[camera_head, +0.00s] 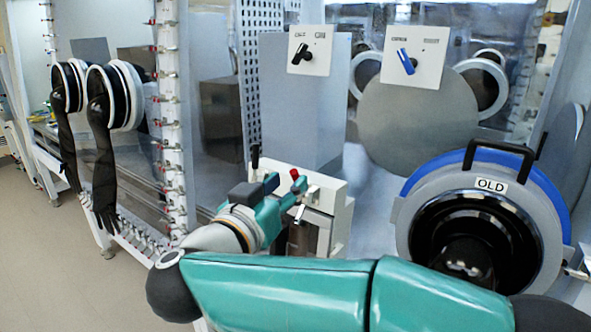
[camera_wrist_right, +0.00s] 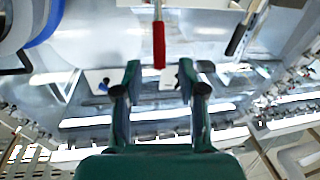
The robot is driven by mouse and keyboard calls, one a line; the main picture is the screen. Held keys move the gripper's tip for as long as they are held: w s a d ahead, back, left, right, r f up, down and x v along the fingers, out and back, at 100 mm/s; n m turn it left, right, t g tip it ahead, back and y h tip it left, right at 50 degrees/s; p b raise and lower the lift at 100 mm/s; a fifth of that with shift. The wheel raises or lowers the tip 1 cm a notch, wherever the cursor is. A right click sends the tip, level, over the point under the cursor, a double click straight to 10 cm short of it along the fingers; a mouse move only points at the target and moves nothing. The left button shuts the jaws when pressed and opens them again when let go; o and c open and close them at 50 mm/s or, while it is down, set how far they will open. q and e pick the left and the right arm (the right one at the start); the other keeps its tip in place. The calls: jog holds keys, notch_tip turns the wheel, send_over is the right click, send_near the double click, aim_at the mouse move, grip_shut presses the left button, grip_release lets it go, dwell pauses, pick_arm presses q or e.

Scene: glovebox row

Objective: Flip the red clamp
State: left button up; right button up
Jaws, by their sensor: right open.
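The red clamp has a red handle (camera_head: 294,174) on the white fixture in the middle of the head view; only its tip shows there. In the right wrist view, the red handle (camera_wrist_right: 159,46) hangs from the top on a thin metal rod, its end close to the gap between the fingertips. My right gripper (camera_head: 281,190) is beside the red handle in the head view, fingers toward the fixture. In the right wrist view, my right gripper (camera_wrist_right: 158,76) is open with nothing between its fingers; whether it touches the handle cannot be told. My left gripper is out of view.
A black-handled lever (camera_head: 254,160) stands left of the red one. A round port with an "OLD" label (camera_head: 491,185) and black handle is at right. Switch panels (camera_head: 308,50) (camera_head: 414,57) are behind. Black gloves (camera_head: 104,160) hang at left. Open floor lies at lower left.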

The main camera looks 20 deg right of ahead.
aim_at(293, 178)
jog(key=shift+p+x, duration=0.3)
jog(key=shift+x, duration=1.9)
grip_shut()
